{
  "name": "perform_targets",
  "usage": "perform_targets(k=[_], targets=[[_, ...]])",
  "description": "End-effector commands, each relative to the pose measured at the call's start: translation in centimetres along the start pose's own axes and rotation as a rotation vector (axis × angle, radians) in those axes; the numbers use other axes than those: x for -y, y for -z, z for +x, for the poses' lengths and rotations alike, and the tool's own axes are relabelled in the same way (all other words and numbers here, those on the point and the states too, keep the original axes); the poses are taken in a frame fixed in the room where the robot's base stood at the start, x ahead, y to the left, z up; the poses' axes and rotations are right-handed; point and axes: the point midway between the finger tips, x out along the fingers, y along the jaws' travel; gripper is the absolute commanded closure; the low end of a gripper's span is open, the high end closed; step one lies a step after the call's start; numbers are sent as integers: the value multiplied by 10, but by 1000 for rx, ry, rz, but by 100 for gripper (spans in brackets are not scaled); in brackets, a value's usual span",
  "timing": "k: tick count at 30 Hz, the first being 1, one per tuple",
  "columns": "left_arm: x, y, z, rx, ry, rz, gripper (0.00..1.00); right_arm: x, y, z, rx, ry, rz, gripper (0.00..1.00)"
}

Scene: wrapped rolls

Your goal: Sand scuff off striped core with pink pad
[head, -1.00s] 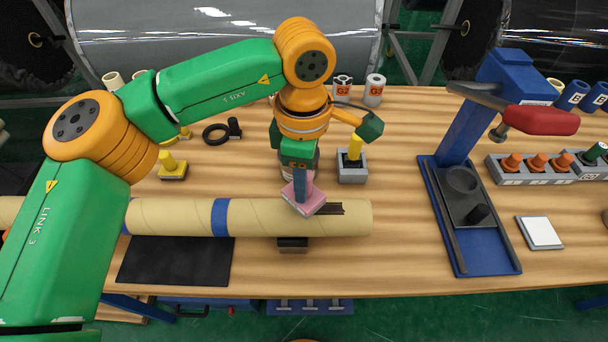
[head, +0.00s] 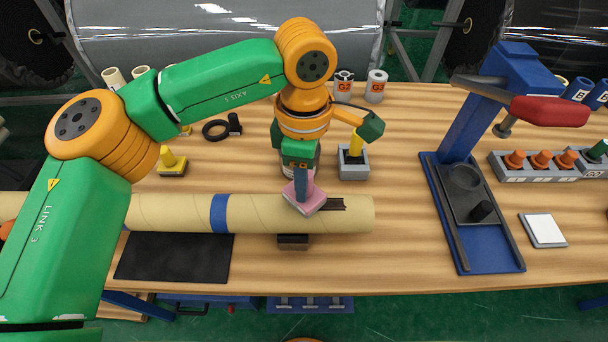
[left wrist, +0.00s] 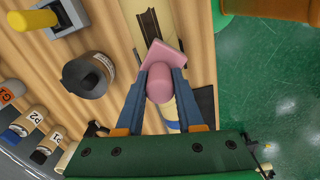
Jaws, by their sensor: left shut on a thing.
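The striped core (head: 170,212) is a long tan tube with a blue band, lying across the front of the bench. A dark brown scuff (head: 335,204) marks its top near the right end; it also shows in the left wrist view (left wrist: 149,24). My left gripper (head: 303,178) is shut on the pink pad (head: 306,198), over the tube just left of the scuff. In the left wrist view the blue fingers of the left gripper (left wrist: 160,88) hold the pad's rounded pink grip (left wrist: 159,80). The pad appears to rest on the tube; its underside is hidden. My right gripper is not in view.
A grey holder with a yellow-handled tool (head: 353,165) stands behind the tube. Another yellow-handled block (head: 172,164) is at the left. A blue press (head: 470,160) with a red handle stands at the right. A black mat (head: 175,257) lies in front.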

Motion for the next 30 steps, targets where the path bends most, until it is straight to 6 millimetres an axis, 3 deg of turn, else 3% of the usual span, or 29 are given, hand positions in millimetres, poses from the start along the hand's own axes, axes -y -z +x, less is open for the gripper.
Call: perform_targets(k=[20, 30], targets=[[0, 0, 13, 0, 0, 0, 100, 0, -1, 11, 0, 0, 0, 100], [-7, -36, 7, 0, 1, 2, 100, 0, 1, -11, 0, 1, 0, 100]])
